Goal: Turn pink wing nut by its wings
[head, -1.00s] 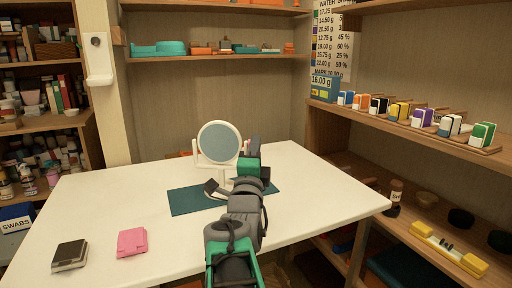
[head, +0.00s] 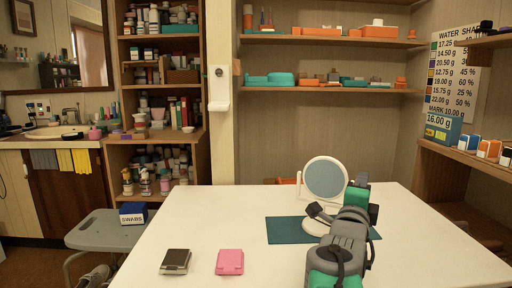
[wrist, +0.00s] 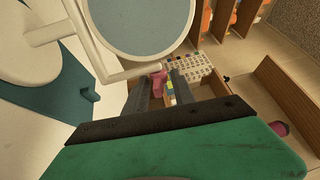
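A round mirror in a white frame on a white stand (head: 326,178) stands on the table's dark teal mat. It also shows in the wrist view (wrist: 140,20). A small pink wing nut (wrist: 158,80) shows at the mirror frame's side, beyond and between my fingertips. My gripper (wrist: 164,76) has its two dark fingers apart, one on each side of the pink nut. A gap shows on the right finger's side; I cannot tell whether the left finger touches. In the head view my gripper (head: 362,180) is at the mirror's right side, and the nut is hidden there.
A pink case (head: 230,262) and a dark case (head: 175,261) lie at the table's front left. The teal mat (head: 284,230) lies under the mirror. Shelves stand behind and at right. A grey stool with a SWABS box (head: 133,213) stands left of the table.

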